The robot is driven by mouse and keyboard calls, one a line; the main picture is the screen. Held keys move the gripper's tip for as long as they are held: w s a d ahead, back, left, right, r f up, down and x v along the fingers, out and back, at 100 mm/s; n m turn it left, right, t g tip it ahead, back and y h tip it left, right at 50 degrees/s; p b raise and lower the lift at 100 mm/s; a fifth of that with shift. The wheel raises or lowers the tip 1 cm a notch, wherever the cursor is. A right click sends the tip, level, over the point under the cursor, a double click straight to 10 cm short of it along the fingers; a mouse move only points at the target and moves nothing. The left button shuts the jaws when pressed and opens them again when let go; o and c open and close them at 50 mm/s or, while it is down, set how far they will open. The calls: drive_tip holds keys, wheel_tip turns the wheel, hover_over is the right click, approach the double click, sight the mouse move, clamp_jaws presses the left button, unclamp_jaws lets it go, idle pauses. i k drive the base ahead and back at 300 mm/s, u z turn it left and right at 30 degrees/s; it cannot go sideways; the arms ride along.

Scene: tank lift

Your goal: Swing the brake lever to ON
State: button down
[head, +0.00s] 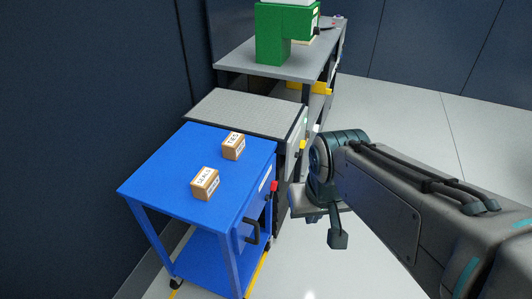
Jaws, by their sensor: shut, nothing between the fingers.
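A blue cart (165,165) stands at the left of the head view, close to the dark wall. A black handle (251,233) sticks out of the cart's right side. My gripper (337,238) hangs to the right of the cart, apart from it and the handle. It is shut and empty. My arm comes in from the right.
Two small labelled cardboard boxes, a nearer one (205,184) and a farther one (233,146), lie on the cart top. Behind are a grey cabinet (240,108) and a grey table (285,68) bearing a green machine (270,40). Open floor lies to the right.

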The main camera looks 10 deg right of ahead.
sight(274, 187)
drive_tip(key=i, duration=0.45)
drive_tip(key=k, duration=0.35)
drive_tip(key=z, duration=1.3)
drive_tip(key=k, duration=0.75)
drive_tip(key=u, duration=0.65)
drive_tip(key=i, duration=1)
drive_tip(key=u, duration=0.05)
